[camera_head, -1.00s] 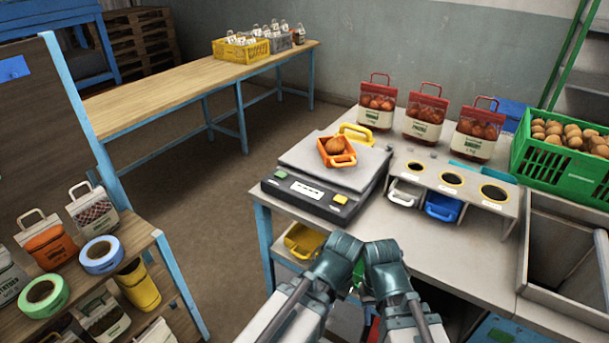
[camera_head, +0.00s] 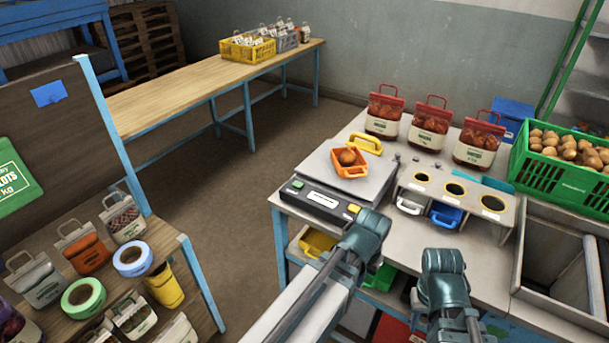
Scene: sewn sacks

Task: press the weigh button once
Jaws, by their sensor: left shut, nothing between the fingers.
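The scale (camera_head: 347,172) stands on the grey table, with an orange scoop (camera_head: 350,171) on its plate holding a brown, roundish item. On its dark front panel are a green button (camera_head: 298,184) at the left, a pale display (camera_head: 323,199) in the middle and a yellow button (camera_head: 354,208) at the right. I cannot read which one is the weigh button. My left gripper (camera_head: 372,222) is shut and empty, just right of the yellow button in the picture; I cannot tell whether they touch. My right gripper (camera_head: 442,260) is at the table's front edge, its fingers hard to make out.
A rack with round holes (camera_head: 455,188) stands right of the scale, with scoops under it. Three red-topped sacks (camera_head: 429,124) stand behind. A green crate of potatoes (camera_head: 565,184) is at the right. A shelf with bags and tape rolls (camera_head: 132,258) is at the left.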

